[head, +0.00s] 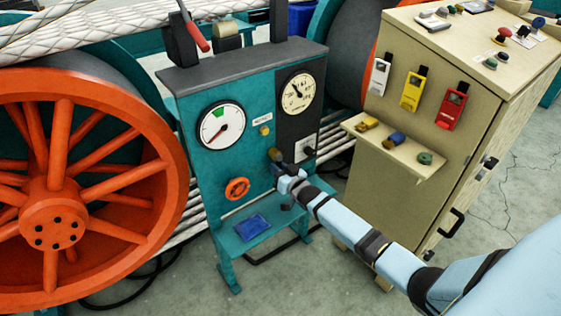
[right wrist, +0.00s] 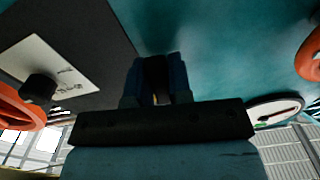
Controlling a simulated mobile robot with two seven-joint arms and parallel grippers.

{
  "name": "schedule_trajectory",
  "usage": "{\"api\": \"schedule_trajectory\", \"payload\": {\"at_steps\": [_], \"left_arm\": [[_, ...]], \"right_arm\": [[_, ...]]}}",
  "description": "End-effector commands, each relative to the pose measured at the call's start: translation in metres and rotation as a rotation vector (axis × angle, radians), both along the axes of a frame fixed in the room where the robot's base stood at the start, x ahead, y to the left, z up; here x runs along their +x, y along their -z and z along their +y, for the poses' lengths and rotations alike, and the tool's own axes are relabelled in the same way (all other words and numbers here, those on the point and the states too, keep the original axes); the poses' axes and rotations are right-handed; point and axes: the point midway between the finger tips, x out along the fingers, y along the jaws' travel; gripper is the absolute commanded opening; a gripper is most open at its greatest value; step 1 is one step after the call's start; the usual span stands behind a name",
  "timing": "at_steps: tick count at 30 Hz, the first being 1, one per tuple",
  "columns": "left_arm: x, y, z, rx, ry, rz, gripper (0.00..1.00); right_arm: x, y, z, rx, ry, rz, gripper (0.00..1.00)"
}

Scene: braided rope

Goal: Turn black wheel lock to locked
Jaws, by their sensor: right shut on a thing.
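My right gripper (head: 280,163) reaches the front of the teal control cabinet, near the border of its teal and black panels. In the right wrist view, its fingers (right wrist: 157,80) are shut on a dark piece, which I take to be the black wheel lock (right wrist: 155,72). Most of that piece is hidden by the fingers, and its turned position cannot be read. A separate small black knob (head: 308,151) on a white label plate is just right of the gripper; it also shows in the right wrist view (right wrist: 39,88). My left gripper is not in view.
An orange handwheel (head: 237,188) is lower left of the gripper. Two round gauges (head: 221,125) (head: 297,92) are above. A teal shelf (head: 247,228) with a blue tray is below. A beige cabinet (head: 400,200) stands close on the right, a large orange wheel (head: 60,215) on the left.

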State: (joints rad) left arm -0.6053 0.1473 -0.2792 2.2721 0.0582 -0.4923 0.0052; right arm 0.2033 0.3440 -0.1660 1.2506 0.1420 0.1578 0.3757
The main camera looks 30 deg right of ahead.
Motion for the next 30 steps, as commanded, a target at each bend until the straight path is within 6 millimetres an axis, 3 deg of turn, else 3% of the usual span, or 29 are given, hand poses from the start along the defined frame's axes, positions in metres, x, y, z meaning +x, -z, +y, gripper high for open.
{"api": "schedule_trajectory", "payload": {"at_steps": [15,30], "left_arm": [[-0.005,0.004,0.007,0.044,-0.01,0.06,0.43],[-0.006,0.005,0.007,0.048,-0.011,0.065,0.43]], "right_arm": [[-0.001,-0.006,0.016,0.381,-0.001,0.031,0.0],[-0.002,-0.007,0.019,0.479,0.0,0.038,0.0]]}}
